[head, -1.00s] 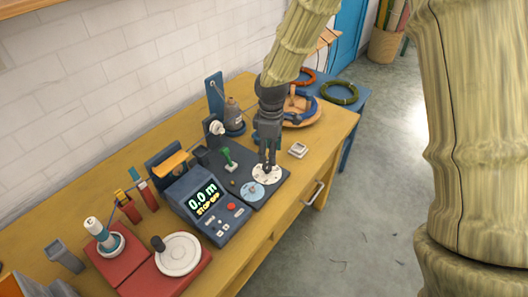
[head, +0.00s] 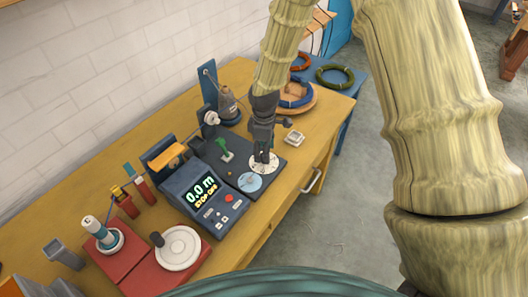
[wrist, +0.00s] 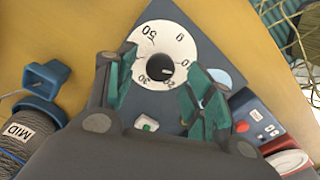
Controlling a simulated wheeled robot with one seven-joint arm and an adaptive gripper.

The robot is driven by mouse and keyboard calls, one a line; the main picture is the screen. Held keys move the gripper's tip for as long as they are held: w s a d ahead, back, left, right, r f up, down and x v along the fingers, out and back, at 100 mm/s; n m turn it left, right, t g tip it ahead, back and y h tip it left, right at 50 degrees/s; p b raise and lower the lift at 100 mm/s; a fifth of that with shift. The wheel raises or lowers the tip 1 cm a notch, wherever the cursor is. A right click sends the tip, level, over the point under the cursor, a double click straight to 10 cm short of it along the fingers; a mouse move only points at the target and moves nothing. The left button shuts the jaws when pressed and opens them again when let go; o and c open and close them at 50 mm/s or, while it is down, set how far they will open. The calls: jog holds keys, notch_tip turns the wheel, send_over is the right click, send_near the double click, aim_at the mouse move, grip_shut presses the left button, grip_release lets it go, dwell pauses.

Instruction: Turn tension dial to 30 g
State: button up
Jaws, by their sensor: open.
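The tension dial (head: 262,166) is a white disc with dark numbers, on the dark plate of the machine on the yellow bench. In the wrist view the dial (wrist: 172,40) shows 50, 30 and 20 among its markings. Its black centre knob (wrist: 160,68) has a pale mark pointing right in the picture. My gripper (head: 263,155) points down over the dial. In the wrist view my gripper's teal fingers (wrist: 160,75) are open on either side of the knob. I cannot tell whether they touch it.
A blue console (head: 205,196) reads 0.0 m beside the dial. A small white square (head: 293,137) lies to the right. A grey spool marked MID (wrist: 35,130) is near the wrist view's left edge.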

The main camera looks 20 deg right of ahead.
jog(key=shift+f, duration=1.05)
jog(key=c, duration=1)
